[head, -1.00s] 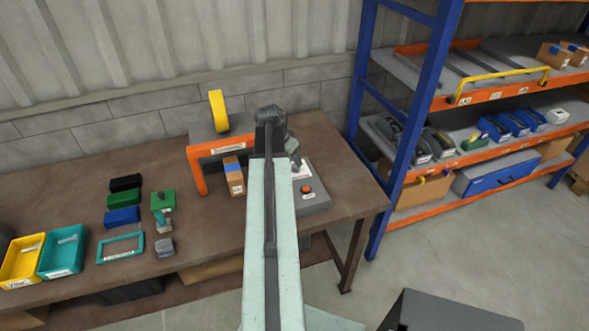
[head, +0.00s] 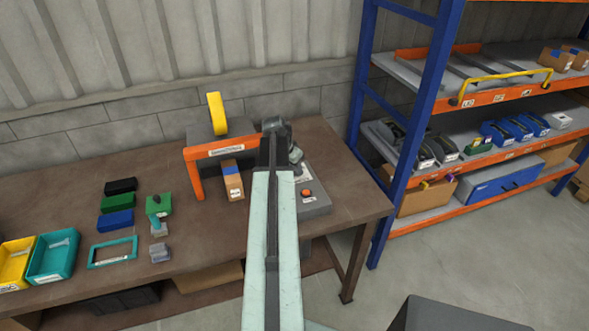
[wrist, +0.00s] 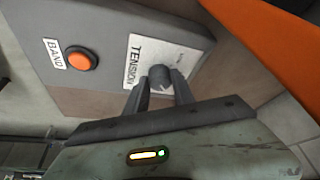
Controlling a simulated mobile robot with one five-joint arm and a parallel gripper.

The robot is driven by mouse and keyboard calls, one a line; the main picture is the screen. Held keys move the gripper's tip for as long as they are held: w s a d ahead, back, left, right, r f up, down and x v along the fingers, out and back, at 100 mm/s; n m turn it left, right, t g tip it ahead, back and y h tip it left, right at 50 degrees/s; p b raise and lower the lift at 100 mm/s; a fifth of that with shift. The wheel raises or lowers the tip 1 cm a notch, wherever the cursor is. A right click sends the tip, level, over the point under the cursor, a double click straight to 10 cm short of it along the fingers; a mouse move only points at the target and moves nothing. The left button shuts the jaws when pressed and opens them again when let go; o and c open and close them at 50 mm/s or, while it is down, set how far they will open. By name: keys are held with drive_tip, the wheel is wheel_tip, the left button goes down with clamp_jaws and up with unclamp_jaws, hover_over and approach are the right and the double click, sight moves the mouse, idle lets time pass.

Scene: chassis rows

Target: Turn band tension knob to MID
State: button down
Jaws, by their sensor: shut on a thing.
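The band tension knob (wrist: 160,76) is a dark round knob with a pale pointer mark, on a white plate labelled TENSION (wrist: 135,62) in the wrist view. My gripper (wrist: 160,90) is shut on the knob, one finger on each side. The scale marks on the plate are too small and partly covered, so I cannot read the setting. In the head view, the grey control box (head: 312,205) sits at the right end of the bench, and my arm hides the knob and fingertips there.
An orange button (wrist: 81,60) labelled BAND sits beside the plate. The orange-legged banding machine (head: 197,175) with a yellow roll (head: 217,113) and a cardboard box (head: 232,180) stand left of my arm. Bins and coloured blocks lie farther left. A blue-post shelf (head: 400,170) stands right.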

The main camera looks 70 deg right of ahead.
drive_tip(key=shift+s+n, duration=0.1)
drive_tip(key=shift+n, duration=0.2)
drive_tip(key=n, duration=0.2)
drive_tip(key=n+t, duration=0.1)
drive_tip(key=shift+s+n+t, duration=0.15)
drive_tip(key=shift+n+t, duration=0.15)
drive_tip(key=shift+n, duration=0.1)
drive_tip(key=n+t, duration=0.1)
drive_tip(key=n, duration=0.4)
drive_tip(key=shift+s+t, duration=0.1)
drive_tip(key=shift+t, duration=0.3)
drive_tip(key=c, duration=1.1)
unclamp_jaws()
drive_tip(key=shift+o, duration=0.2)
drive_tip(key=p+v, duration=0.7)
drive_tip(key=shift+s+r, duration=0.15)
drive_tip(key=shift+r, duration=0.2)
